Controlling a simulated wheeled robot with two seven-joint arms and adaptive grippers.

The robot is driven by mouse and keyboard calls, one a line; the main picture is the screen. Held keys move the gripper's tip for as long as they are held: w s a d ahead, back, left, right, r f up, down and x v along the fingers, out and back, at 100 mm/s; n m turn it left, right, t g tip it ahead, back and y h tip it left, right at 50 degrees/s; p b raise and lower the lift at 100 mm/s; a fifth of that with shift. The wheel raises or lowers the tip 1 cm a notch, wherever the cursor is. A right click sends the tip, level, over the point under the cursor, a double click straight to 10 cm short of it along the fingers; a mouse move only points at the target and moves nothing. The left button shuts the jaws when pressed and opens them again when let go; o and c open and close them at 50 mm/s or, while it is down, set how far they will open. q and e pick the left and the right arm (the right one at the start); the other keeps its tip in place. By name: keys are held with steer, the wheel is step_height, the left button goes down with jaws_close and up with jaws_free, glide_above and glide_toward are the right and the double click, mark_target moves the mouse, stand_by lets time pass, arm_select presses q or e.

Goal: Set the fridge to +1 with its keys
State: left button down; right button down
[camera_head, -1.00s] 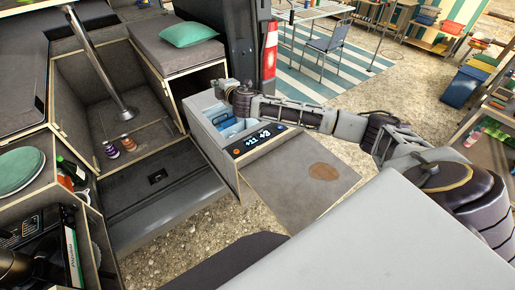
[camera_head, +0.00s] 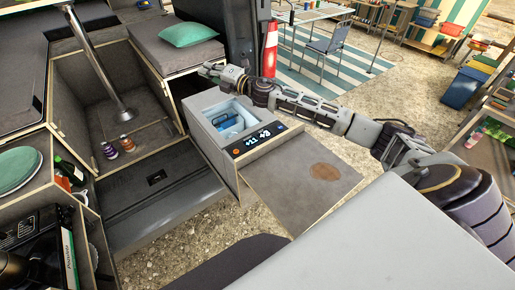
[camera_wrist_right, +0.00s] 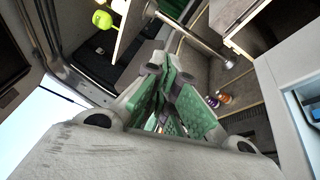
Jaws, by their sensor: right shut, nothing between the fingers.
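The grey fridge (camera_head: 210,106) stands open beside the van's bench, with blue items (camera_head: 230,122) inside. Its dark key and display panel (camera_head: 257,139) on the near rim shows lit digits that look like +11 and +9; the last digit and the keys are too small to read surely. My right gripper (camera_head: 204,70) is shut and empty, pointing left above and behind the fridge's far end, apart from the panel. In the right wrist view its green-padded fingers (camera_wrist_right: 165,88) are together, and part of the fridge (camera_wrist_right: 305,107) shows at the right edge. My left gripper is not in view.
A grey board (camera_head: 292,184) with a brown round patch extends right of the fridge. A bench with a green cushion (camera_head: 188,34) lies behind. Open gravel lies right.

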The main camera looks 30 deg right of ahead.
steer(key=s+d+f+n+g+b, duration=0.1)
steer(key=s+d+f+n+g, duration=0.3)
steer(key=s+f+n+g, duration=0.2)
steer(key=s+d+f+n+g+b, duration=0.2)
steer(key=s+d+f+n+g, duration=0.3)
steer(key=s, duration=0.6)
steer(key=shift+d+f+n+g, duration=0.2)
steer(key=shift+f+n+g, duration=1.1)
steer(key=shift+f+n, duration=0.65)
steer(key=shift+f, duration=0.2)
